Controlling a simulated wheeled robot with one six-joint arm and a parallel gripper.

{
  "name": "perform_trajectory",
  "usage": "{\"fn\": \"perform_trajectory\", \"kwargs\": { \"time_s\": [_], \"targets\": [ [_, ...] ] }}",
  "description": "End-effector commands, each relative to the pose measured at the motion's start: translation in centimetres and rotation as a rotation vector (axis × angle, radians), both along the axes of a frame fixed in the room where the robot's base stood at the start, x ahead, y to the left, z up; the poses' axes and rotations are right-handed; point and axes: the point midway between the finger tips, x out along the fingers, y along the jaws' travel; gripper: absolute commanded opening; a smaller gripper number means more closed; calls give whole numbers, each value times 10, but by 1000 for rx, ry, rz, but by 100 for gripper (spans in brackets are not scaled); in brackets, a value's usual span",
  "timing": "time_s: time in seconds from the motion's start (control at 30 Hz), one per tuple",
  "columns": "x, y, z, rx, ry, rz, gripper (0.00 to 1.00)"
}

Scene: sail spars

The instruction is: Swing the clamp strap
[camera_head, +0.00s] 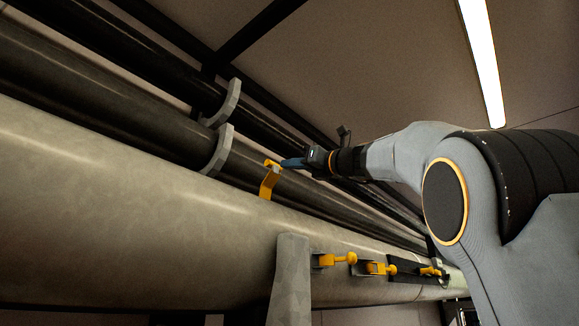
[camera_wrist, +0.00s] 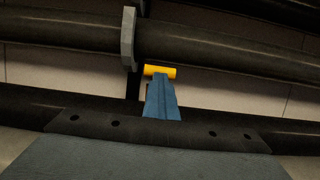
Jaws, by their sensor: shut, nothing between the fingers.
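The yellow strap (camera_head: 270,181) stands bent against the dark spar above the large pale spar, near the middle of the head view. Its upper end shows as a short yellow bar (camera_wrist: 160,71) in the wrist view. My gripper (camera_head: 284,163) reaches in from the right, with its blue fingertips right at the strap's upper end. In the wrist view the blue fingers (camera_wrist: 161,98) are together, with the yellow bar just beyond their tips. Nothing is held. I cannot tell whether the tips touch the strap.
Dark spars (camera_head: 100,85) run above the large pale spar (camera_head: 130,190). Grey curved brackets (camera_head: 218,150) hold the dark spars just left of the strap. A grey post (camera_head: 291,275) stands in front below. Yellow-knobbed latches (camera_head: 340,259) line the pale spar's lower right.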

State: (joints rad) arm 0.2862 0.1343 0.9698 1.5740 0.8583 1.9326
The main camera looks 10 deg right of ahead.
Motion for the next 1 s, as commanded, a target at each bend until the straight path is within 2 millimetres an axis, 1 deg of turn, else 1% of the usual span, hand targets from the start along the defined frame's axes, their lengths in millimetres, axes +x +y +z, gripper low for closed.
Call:
{"fn": "perform_trajectory", "kwargs": {
  "time_s": [0.13,0.27,0.7,1.0],
  "targets": [
    [-1,-1,-1,-1,1,0,0],
    [-5,-5,-4,0,1,-1,0],
    [-33,-26,-14,-1,2,-2,0],
    [-36,-28,-14,0,2,-1,0]
  ]
}}
